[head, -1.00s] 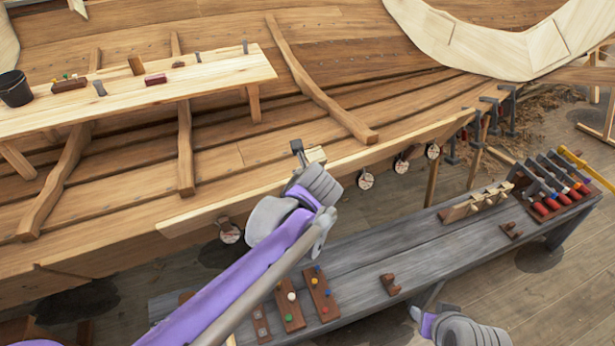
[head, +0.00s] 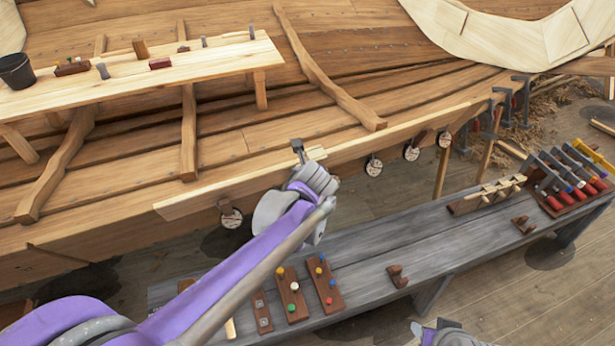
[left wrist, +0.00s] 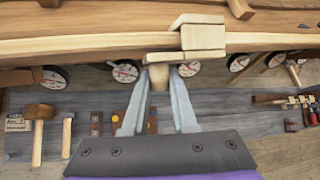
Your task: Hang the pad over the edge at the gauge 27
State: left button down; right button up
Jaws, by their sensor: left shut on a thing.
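The pad (left wrist: 203,37) is an angled piece of pale wood with a brown grip below it. My left gripper (left wrist: 157,82) is shut on that grip. In the left wrist view the pad lies across the hull's edge plank (left wrist: 100,45); I cannot tell whether it touches. In the head view the pad (head: 317,153) shows just beyond my left gripper (head: 318,172). Round white gauges (head: 373,166) hang in a row below the edge; they show in the left wrist view (left wrist: 188,69) too. Their numbers are unreadable. My right gripper (head: 418,330) is partly visible at the bottom, its jaws unclear.
A grey bench (head: 420,240) runs below the hull edge, with peg boards (head: 292,290), a rack of red-handled tools (head: 570,185) and a mallet (left wrist: 38,120). A plank table (head: 190,75) with a dark bucket (head: 15,70) stands inside the hull. Grey clamps (head: 502,100) sit at the right edge.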

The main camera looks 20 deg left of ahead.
pick_arm(q)
jog(key=shift+w+f, duration=0.15)
jog(key=shift+f, duration=0.15)
jog(key=shift+a+f+b, duration=0.1)
jog(key=shift+f+b, duration=0.1)
jog(key=shift+b, duration=0.1)
dwell(0.3)
jog(key=c, duration=0.6)
grip_release()
jog(key=v, duration=1)
jog(key=shift+s+r+p, duration=0.25)
jog(key=shift+r+p, duration=0.05)
jog(key=shift+p, duration=0.05)
